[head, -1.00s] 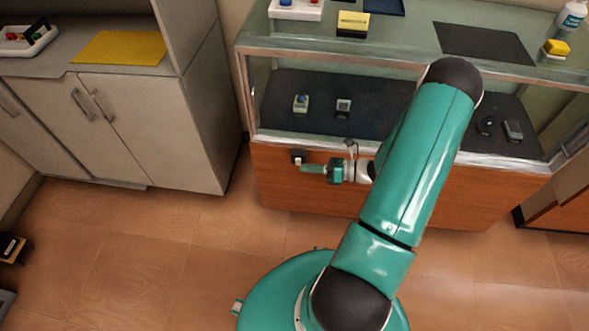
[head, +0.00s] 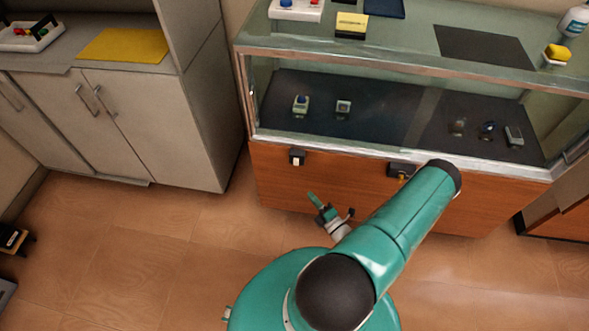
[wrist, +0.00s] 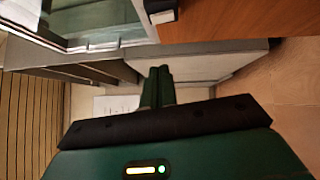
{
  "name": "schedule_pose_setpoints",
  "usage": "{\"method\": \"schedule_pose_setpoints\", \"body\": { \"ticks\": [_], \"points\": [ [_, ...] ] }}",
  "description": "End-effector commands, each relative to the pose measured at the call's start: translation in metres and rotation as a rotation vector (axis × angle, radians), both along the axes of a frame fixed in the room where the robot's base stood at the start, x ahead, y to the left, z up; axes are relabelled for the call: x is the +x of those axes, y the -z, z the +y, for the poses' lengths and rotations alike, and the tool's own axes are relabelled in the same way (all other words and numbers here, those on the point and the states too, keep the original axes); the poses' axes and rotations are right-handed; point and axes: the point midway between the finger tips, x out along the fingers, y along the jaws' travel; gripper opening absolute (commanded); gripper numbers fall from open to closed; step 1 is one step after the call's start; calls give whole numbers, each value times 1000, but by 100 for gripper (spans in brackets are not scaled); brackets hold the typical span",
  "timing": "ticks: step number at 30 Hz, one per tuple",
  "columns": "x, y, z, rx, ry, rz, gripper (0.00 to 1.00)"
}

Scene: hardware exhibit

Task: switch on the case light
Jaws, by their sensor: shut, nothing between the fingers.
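The glass display case (head: 330,62) has a wooden front panel (head: 345,185). A small dark switch box with a white part (head: 297,157) sits on the panel's upper left; it also shows at the top of the wrist view (wrist: 163,12). A second dark box with a yellow-orange part (head: 401,170) sits farther right, beside my arm. My gripper (head: 313,199) is shut and empty, below the left box and apart from the panel. Its closed green fingers (wrist: 158,86) show in the wrist view. I cannot tell whether the case is lit or how the white part is set.
Several small items, including a blue-topped one (head: 301,104), stand inside the case. A grey cabinet (head: 150,125) with a yellow mat (head: 122,46) stands to the left. The wooden floor (head: 150,235) in front of it is clear.

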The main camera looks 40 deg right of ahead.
Motion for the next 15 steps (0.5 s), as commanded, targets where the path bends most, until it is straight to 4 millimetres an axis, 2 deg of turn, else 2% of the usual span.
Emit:
{"method": "schedule_pose_setpoints", "body": {
  "ticks": [10, 15],
  "points": [
    [-3, 2, -2, 8, 16, -1, 0],
    [7, 1, -3, 6, 13, -1, 0]
  ]
}}
